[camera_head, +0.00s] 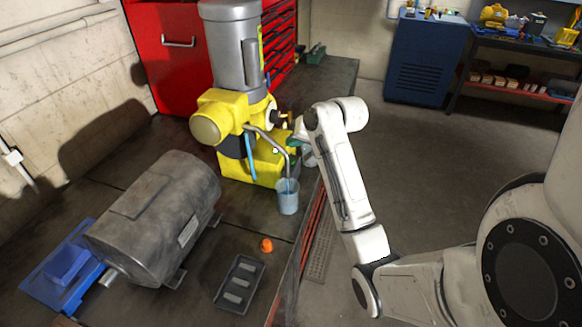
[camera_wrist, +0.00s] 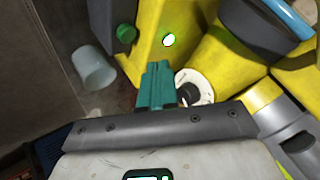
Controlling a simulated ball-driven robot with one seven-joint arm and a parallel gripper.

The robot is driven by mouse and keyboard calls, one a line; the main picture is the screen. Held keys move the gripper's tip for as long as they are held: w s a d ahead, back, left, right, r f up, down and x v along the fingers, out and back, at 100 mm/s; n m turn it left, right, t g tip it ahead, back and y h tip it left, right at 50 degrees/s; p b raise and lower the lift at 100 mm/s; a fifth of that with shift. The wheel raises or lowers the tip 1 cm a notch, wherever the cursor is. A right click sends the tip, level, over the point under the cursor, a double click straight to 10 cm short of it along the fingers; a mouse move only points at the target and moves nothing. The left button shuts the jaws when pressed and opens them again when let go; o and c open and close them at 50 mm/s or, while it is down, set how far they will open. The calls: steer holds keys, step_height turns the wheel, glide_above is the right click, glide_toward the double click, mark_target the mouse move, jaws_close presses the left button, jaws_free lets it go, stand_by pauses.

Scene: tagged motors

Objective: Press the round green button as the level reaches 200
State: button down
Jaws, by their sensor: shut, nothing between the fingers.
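A yellow machine (camera_head: 245,172) with a tall grey cylinder (camera_head: 236,50) stands on the bench; its yellow body also shows in the wrist view (camera_wrist: 205,60). A round green button (camera_wrist: 126,33) sticks out of the yellow body in the wrist view. A small bright green-white spot (camera_wrist: 169,39) lies right of it. My gripper (camera_wrist: 158,68) has its teal fingers shut and empty, pointing at the yellow body below the button, apart from the button. In the head view, my arm partly hides the gripper. A light-blue cup (camera_head: 288,197) stands under a bent grey spout. No level number is readable.
A large grey motor (camera_head: 160,215), a blue block (camera_head: 68,262), a dark tray (camera_head: 240,284) and an orange piece (camera_head: 267,245) lie on the bench nearer the front. A red cabinet (camera_head: 170,70) stands behind. Open floor lies right of the bench edge.

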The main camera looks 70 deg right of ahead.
mark_target(294, 161)
steer(key=shift+f+b, duration=0.3)
steer(key=shift+f, duration=1.25)
steer(key=shift+f, duration=0.1)
stand_by(0.8)
steer(key=shift+f, duration=0.3)
steer(key=shift+a+f, duration=0.1)
steer(key=shift+f, duration=0.75)
stand_by(0.6)
steer(key=shift+w+r+p, duration=0.1)
steer(key=shift+r+p, duration=1.1)
steer(key=shift+r, duration=0.15)
steer(key=shift+r, duration=0.1)
